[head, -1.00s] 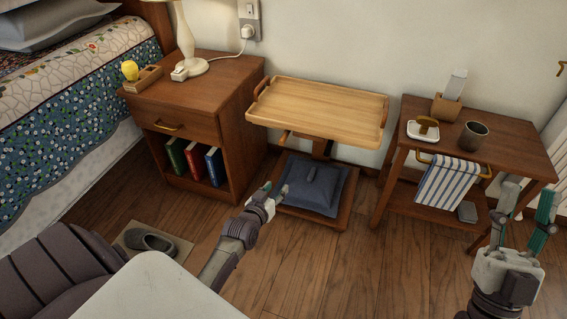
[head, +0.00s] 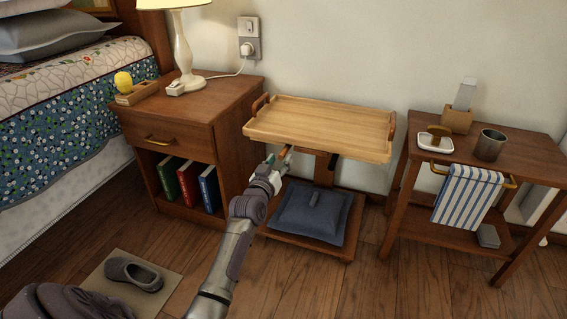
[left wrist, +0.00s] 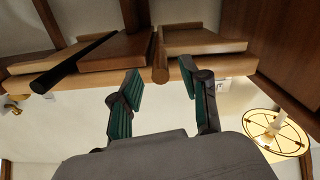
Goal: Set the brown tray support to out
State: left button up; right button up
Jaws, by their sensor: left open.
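The wooden tray (head: 320,123) tops a stand in the head view. Beneath its left half a brown bar end (head: 286,153), seemingly part of the tray support, shows by my left gripper (head: 276,161). My left gripper is open and under the tray's left front. In the left wrist view, looking up at the underside, a brown rounded peg (left wrist: 160,64) lies in line with the gap between the open fingertips (left wrist: 160,82). I cannot tell if they touch it. A brown slab (left wrist: 115,52) and a dark rod (left wrist: 75,62) are beside it. My right gripper is out of view.
The nightstand (head: 190,130) with a lamp stands left of the stand. A side table (head: 520,165) with a striped towel (head: 468,192) stands to the right. A blue cushion (head: 310,215) lies on the stand's base. A slipper (head: 133,274) lies on a mat. The right foreground floor is clear.

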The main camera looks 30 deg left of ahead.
aim_at(284, 154)
pick_arm(q)
jog(key=shift+b+x, duration=0.75)
jog(key=shift+x, duration=1.2)
grip_shut()
